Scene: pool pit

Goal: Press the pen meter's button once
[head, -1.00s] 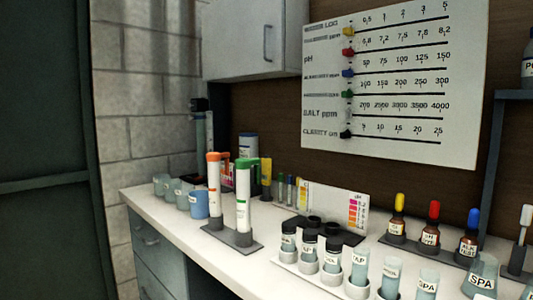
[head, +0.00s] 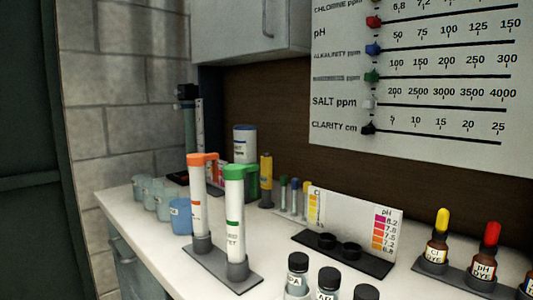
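I cannot pick out the pen meter or its button for certain. Two tall white tubes stand upright in a grey base (head: 218,265) on the counter: one with an orange cap (head: 198,160), one with a green cap (head: 234,172). Their labels are too blurred to read, and no button shows on them. My gripper is not in view.
The white counter (head: 290,262) holds blue-grey cups (head: 181,216) at left, a colour comparator card (head: 355,220), dropper bottles (head: 437,245) at right and black-capped vials (head: 298,272) in front. A cabinet (head: 250,30) and chart board (head: 425,130) hang above.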

